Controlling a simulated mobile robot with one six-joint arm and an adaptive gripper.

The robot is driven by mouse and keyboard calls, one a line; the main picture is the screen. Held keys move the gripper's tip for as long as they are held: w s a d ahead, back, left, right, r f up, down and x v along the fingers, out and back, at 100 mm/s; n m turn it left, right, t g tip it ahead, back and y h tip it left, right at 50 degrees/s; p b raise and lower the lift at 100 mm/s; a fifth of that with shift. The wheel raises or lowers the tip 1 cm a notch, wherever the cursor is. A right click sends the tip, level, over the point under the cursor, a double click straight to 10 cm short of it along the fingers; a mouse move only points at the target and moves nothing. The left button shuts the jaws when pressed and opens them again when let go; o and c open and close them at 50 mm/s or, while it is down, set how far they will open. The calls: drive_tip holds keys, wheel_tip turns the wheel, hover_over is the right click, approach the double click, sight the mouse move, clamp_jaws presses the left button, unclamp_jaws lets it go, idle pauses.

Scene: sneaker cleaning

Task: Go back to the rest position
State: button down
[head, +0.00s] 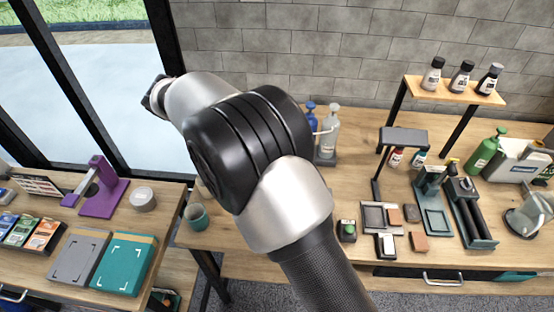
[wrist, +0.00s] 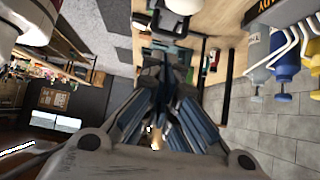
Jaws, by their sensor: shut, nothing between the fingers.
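My gripper (wrist: 165,68) shows in the wrist view, its dark fingers brought together with nothing held between them. It points over the floor and the wooden bench, apart from the objects there. In the head view my arm fills the middle, raised above the benches, and its far end reaches left in front of the window. The gripper's fingers cannot be made out in the head view.
The right bench (head: 352,120) carries blue and white pump bottles (head: 328,130), brushes, trays and a small shelf (head: 455,90) with three bottles. The left bench holds a purple stand (head: 103,190), a grey box (head: 78,256) and a teal box (head: 124,263). A teal cup (head: 196,217) stands near my arm.

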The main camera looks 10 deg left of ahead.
idle(0.5)
drive_tip(key=s+d+r+n+y, duration=0.3)
drive_tip(key=s+d+r+n, duration=0.15)
drive_tip(key=d, duration=0.35)
drive_tip(key=s+d+r+n+y, duration=0.3)
drive_tip(key=s+d+r+n, duration=0.15)
drive_tip(key=d, duration=0.35)
drive_tip(key=s+d+f+n+t+y, duration=0.1)
drive_tip(key=s+d+n+t+y, duration=0.2)
drive_tip(key=s, duration=1)
drive_tip(key=d+n+t, duration=0.1)
drive_tip(key=d+n, duration=0.2)
drive_tip(key=n, duration=0.2)
drive_tip(key=shift+f+n+t+y, duration=0.3)
drive_tip(key=shift+f+n+y, duration=0.05)
drive_tip(key=shift+n+y, duration=0.05)
